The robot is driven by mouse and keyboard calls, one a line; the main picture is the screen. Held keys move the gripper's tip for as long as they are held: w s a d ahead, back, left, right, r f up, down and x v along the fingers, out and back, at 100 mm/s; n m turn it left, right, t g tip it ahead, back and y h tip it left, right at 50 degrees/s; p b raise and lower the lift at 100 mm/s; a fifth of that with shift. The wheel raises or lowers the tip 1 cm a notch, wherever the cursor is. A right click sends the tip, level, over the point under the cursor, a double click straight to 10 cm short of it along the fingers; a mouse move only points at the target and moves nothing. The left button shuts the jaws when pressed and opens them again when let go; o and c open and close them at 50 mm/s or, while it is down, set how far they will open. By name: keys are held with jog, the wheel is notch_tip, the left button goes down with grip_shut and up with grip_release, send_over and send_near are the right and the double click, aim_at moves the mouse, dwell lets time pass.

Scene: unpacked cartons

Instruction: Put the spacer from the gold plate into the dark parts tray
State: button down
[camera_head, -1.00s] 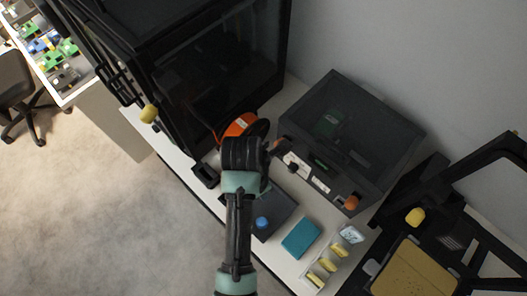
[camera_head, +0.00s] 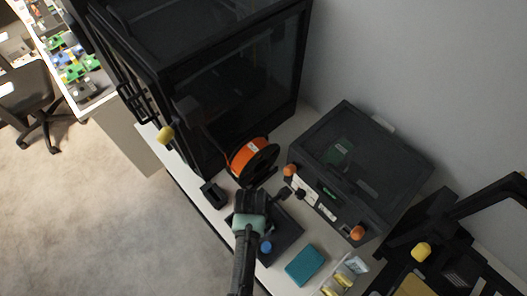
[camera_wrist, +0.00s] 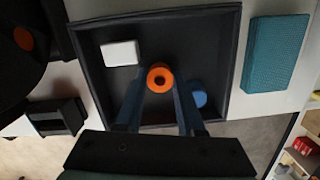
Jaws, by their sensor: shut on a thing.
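My gripper (camera_wrist: 160,85) is shut on the orange ring-shaped spacer (camera_wrist: 160,70), held between the fingertips in the wrist view. The spacer appears over the dark parts tray (camera_wrist: 222,42); its height above the tray floor is hard to tell. A white block (camera_wrist: 120,53) and a round blue piece (camera_wrist: 199,99), partly behind a finger, lie in the tray. In the head view my wrist (camera_head: 250,205) covers part of the tray (camera_head: 287,236) and hides the spacer. The gold plate (camera_head: 412,288) shows at the bottom edge, on the printer at right.
A teal box (camera_head: 305,265) and a clear bin with yellow pieces (camera_head: 338,283) stand right of the tray. A small black box (camera_head: 214,194) and an orange spool (camera_head: 250,158) are at its left and back. A dark-lidded machine (camera_head: 355,165) stands behind.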

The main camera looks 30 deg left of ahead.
jog(key=shift+f, duration=0.1)
jog(key=c, duration=1)
grip_release()
jog(key=shift+f, duration=0.1)
jog(key=o, duration=0.5)
jog(key=r, duration=0.4)
jog(key=s+r, duration=0.1)
jog(key=r, duration=0.7)
jog(key=shift+s+a+r, duration=0.15)
jog(key=shift+a+r, duration=0.05)
jog(key=shift+a, duration=0.15)
